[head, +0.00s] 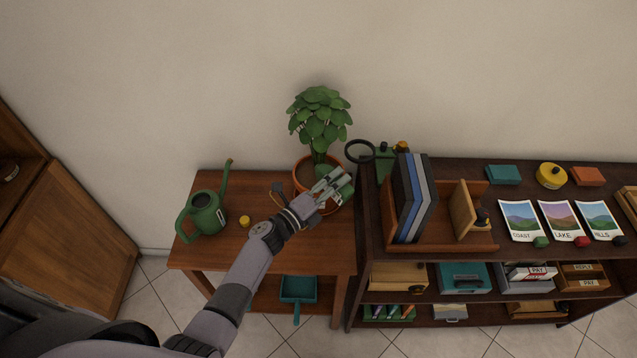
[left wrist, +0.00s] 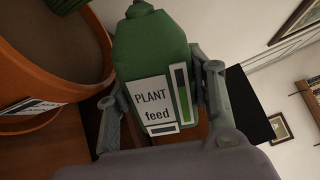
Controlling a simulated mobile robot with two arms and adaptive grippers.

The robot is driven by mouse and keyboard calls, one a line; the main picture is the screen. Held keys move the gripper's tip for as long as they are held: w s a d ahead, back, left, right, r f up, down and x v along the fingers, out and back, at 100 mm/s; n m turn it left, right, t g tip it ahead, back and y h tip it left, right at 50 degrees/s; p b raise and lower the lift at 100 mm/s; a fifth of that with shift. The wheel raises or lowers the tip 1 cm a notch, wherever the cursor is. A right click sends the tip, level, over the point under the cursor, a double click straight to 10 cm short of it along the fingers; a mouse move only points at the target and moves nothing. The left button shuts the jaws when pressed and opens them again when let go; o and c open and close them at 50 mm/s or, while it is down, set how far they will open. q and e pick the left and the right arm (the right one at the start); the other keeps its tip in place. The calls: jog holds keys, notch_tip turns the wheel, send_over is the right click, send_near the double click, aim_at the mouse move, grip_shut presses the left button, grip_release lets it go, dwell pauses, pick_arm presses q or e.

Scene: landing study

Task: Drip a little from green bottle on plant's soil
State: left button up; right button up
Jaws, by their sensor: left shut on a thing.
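My left gripper (head: 332,186) is shut on the green bottle (head: 344,191), at the right front of the plant's pot (head: 300,182). In the left wrist view the green bottle (left wrist: 155,50) is between my fingers (left wrist: 160,100), with a white label reading "PLANT feed". Its top end is at the upper edge of that view. The leafy plant (head: 320,115) stands in the orange pot, whose brown soil (left wrist: 55,40) shows beside the bottle in the wrist view. No liquid is visible. I cannot tell the bottle's exact tilt. My right gripper is not in view.
The wooden table (head: 265,255) also bears a green watering can (head: 205,215) and a small yellow cap-like piece (head: 244,221). A dark shelf (head: 450,255) stands close on the right, with a magnifier (head: 360,151) and upright books (head: 415,197) near the pot.

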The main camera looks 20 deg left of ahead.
pick_arm(q)
jog(key=shift+r, duration=0.1)
jog(key=shift+n+p, duration=0.4)
jog(key=shift+p, duration=0.05)
jog(key=shift+r, duration=0.15)
dwell(0.4)
jog(key=shift+r+n+p, duration=0.15)
jog(key=shift+n+p, duration=0.15)
jog(key=shift+p, duration=0.15)
dwell(1.4)
